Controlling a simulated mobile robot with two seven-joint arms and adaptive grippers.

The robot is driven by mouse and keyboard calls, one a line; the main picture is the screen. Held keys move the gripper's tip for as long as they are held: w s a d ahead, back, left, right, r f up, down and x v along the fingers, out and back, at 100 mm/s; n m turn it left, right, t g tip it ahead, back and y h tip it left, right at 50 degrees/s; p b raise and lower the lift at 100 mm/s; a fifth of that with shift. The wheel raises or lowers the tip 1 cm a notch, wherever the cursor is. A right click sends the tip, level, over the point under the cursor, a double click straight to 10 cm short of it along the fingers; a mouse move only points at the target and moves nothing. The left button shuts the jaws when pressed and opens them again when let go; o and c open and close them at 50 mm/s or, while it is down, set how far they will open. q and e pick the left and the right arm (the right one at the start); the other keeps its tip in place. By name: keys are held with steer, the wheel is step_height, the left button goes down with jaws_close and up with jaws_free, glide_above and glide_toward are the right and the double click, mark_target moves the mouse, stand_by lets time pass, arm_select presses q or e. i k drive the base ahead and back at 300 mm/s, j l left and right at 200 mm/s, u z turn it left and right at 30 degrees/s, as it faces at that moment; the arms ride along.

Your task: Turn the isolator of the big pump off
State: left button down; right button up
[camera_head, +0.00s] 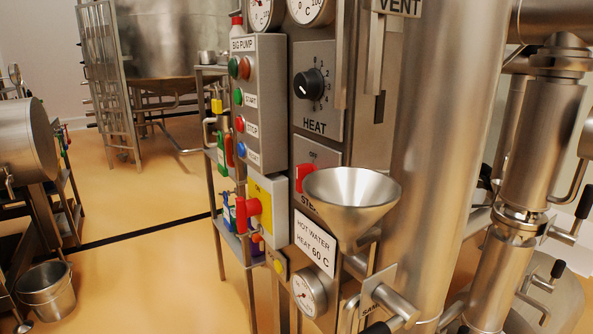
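The grey panel labelled BIG PUMP (270,96) stands upright at the centre, turned partly away from me. It carries green and red lamps and buttons marked START and STOP, with a blue button below. Under it is a grey box with a yellow plate (264,194) and a red rotary handle (246,211), which looks like the isolator. Its marking is too small to read, so I cannot tell its position. Neither of my grippers is in view.
To the right are a HEAT dial (308,84), a red switch (304,179) under an OFF label, and a steel funnel (352,193) jutting forward. A large steel column (440,150) stands further right. A bucket (45,288) is at lower left. The floor (150,270) left of the panel is clear.

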mark_target(245, 209)
steer(key=k+j+z, duration=0.15)
steer(key=j, duration=0.2)
steer(key=j+z, duration=0.15)
steer(key=j, duration=0.2)
steer(key=k+j+z, duration=0.15)
steer(key=j, duration=0.2)
steer(key=k+j+z, duration=0.15)
steer(key=k+j, duration=0.05)
steer(key=j, duration=0.1)
